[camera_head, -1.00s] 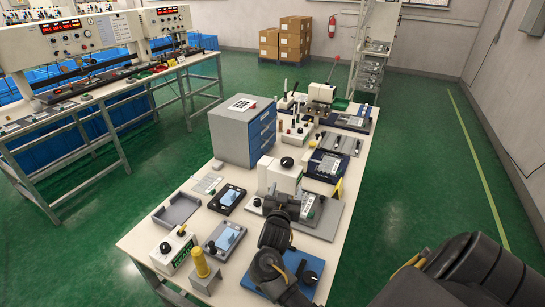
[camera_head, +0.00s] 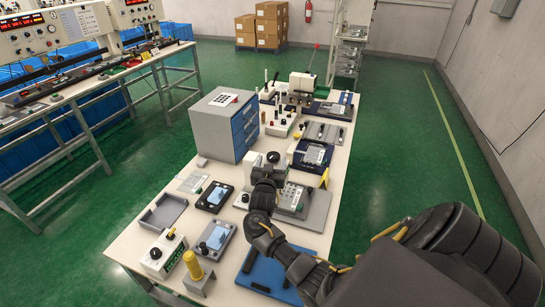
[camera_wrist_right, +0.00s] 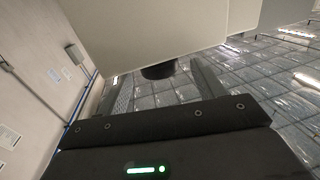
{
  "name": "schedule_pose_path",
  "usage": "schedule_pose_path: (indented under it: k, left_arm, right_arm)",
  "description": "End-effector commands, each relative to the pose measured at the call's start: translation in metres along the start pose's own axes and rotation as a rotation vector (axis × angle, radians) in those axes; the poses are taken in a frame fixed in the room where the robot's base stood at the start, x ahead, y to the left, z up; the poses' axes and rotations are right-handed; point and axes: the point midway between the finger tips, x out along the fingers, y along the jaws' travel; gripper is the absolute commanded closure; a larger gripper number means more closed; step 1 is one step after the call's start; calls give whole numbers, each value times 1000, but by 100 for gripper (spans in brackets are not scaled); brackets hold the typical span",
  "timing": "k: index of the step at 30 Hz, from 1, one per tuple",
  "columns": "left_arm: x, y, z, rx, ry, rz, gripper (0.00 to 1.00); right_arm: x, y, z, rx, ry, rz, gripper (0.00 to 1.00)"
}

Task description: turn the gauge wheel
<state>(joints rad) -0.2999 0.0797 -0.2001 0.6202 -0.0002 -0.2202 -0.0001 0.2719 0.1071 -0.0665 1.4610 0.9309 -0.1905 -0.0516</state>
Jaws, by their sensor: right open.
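The gauge is a white boxy device standing on a grey base plate (camera_head: 315,213) at the middle of the bench. A round black wheel (camera_head: 273,157) shows at its top. My right gripper (camera_head: 266,171) is just in front of the white body and hides much of it. In the right wrist view my right gripper (camera_wrist_right: 155,92) is open, with a finger on each side. A dark round knob (camera_wrist_right: 158,71) under a cream-coloured body shows between the fingers, with gaps at both sides. I cannot tell whether this is the same wheel. My left gripper is out of view.
A grey cabinet with blue drawers (camera_head: 222,128) stands behind, to the left. Small devices, a grey tray (camera_head: 164,212) and a yellow-topped post (camera_head: 193,265) crowd the bench's near left. My right arm crosses above a blue plate (camera_head: 262,277). Green floor lies right of the bench.

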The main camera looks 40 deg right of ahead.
Motion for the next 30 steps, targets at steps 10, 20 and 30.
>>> schedule_pose_path:
  k: [10, 20, 30]
  left_arm:
    - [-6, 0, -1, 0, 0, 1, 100]
    - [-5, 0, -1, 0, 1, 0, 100]
    - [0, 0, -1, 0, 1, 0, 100]
  right_arm:
    - [25, 0, 0, 0, 0, 0, 32]
    - [25, 1, 0, 0, 0, 0, 48]
    - [25, -1, 2, 4, 0, 27, 76]
